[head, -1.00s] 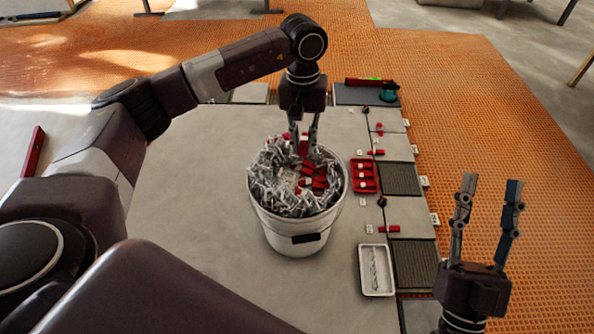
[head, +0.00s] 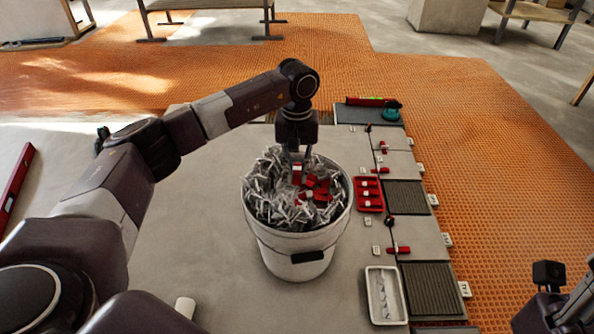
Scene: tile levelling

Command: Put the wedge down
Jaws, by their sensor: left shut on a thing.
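My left gripper (head: 297,160) points down into the top of the white bucket (head: 290,245). It is shut on a red wedge (head: 297,174), which is low among the bucket's contents. I cannot tell whether the wedge touches them. Several other red wedges (head: 320,188) lie on the heap of pale clips (head: 270,190) in the bucket. The fingertips are partly lost against this clutter. My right gripper (head: 562,298) is partly in view at the lower right edge, far from the bucket, and its opening is unclear.
A red tray (head: 369,208) with small pieces stands right of the bucket. A white tray (head: 371,310) lies nearer. Tiles with red wedges (head: 400,250) in their joints run along the right, beside orange matting (head: 500,170). A red level (head: 16,185) lies at far left.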

